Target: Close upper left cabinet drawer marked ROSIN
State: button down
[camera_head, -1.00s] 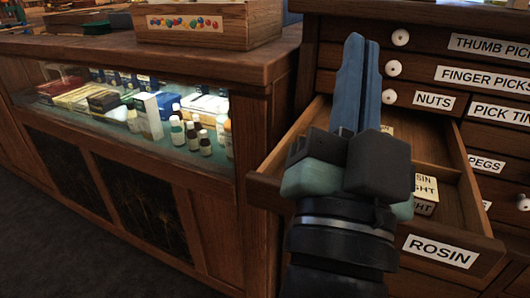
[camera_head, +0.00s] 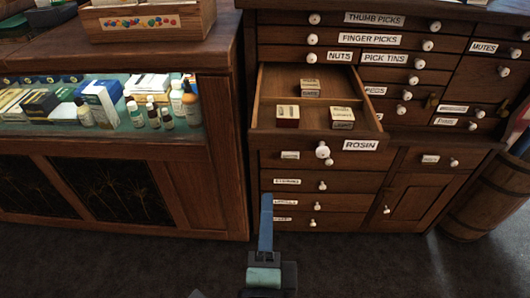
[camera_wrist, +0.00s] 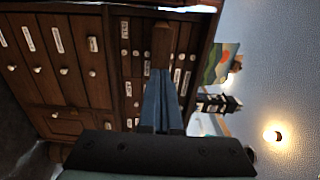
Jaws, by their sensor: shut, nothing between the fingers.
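The drawer marked ROSIN (camera_head: 345,146) stands pulled out of the upper left of the dark wooden cabinet, with its white knob (camera_head: 322,151) on the front. Inside lie small boxes: a dark red and cream one (camera_head: 288,116), a pale one (camera_head: 342,118) and one farther back (camera_head: 310,88). My gripper (camera_head: 267,198) is shut and empty, its blue fingers pointing up in front of the lower drawers, below the ROSIN front in the picture. In the sideways wrist view, my fingertips (camera_wrist: 163,72) point towards a brown wooden part; whether they touch it is unclear.
A glass-fronted counter (camera_head: 120,200) with bottles and boxes stands close on the left. A wooden barrel (camera_head: 485,200) stands at the right. Drawers marked NUTS (camera_head: 339,56) and PICK TINS (camera_head: 385,58) sit above. The dark floor (camera_head: 380,265) before the cabinet is clear.

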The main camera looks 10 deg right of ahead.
aim_at(270, 144)
jog(key=x, duration=1.2)
jog(key=shift+w, duration=0.15)
